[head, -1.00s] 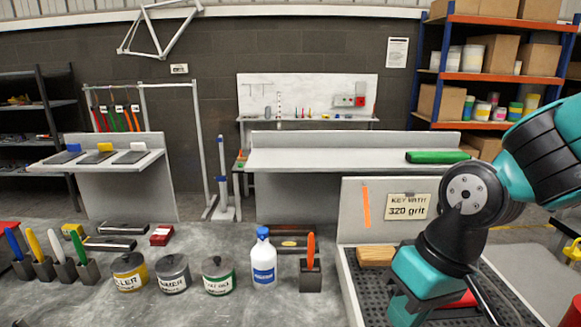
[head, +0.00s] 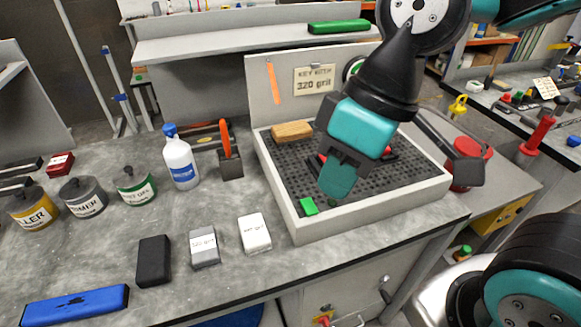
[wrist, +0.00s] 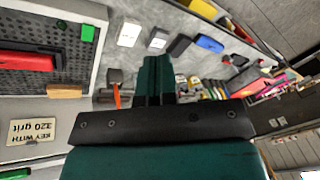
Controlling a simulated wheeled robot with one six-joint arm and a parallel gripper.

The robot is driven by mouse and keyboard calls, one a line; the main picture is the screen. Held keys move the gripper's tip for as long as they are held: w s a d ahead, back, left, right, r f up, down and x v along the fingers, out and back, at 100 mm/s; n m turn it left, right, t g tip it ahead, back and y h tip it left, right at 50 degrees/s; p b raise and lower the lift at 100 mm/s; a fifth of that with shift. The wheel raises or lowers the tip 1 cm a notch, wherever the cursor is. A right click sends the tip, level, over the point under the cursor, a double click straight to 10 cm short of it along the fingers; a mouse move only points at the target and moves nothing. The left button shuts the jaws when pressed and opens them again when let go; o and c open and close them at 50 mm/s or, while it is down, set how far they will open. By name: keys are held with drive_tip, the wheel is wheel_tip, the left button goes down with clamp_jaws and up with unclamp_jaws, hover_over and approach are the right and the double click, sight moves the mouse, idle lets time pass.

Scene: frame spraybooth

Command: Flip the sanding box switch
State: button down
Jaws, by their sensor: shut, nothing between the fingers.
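The sanding box (head: 341,222) is a grey-framed tray with a dark perforated top and an upright back panel with a "KEY WITH 320 grit" sign (head: 314,80). Its frame also shows at the left of the wrist view (wrist: 82,70). Below it, on the cabinet front, is a yellow plate with a red knob (head: 323,319), partly cut off by the frame; I cannot tell if this is the switch. My gripper (head: 338,182) appears above the perforated top, pointing down. In the wrist view its teal fingers (wrist: 155,72) are together with nothing between them.
A tan block (head: 292,131), a small green piece (head: 307,206) and a red item partly behind my gripper are on the perforated top. A white bottle (head: 179,160), an orange-handled tool in a holder (head: 230,163) and small blocks (head: 255,233) stand left.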

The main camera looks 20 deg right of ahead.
drive_tip(key=w+d+f+n+h+b, duration=0.2)
drive_tip(key=w+f+n+b, duration=0.2)
drive_tip(key=w, duration=0.4)
drive_tip(key=w+d+f+n+h+b, duration=0.1)
drive_tip(key=w+d+f+n+b, duration=0.1)
drive_tip(key=w+n+b, duration=0.3)
drive_tip(key=shift+w+f+n+h+b, duration=0.45)
drive_tip(key=shift+w+f, duration=0.45)
drive_tip(key=shift+w, duration=1.1)
drive_tip(key=shift+d, duration=0.1)
wheel_tip(320, 180, down, 8)
drive_tip(key=shift+f, duration=0.15)
drive_tip(key=shift+s+r+p, duration=0.35)
drive_tip(key=shift+s, duration=0.4)
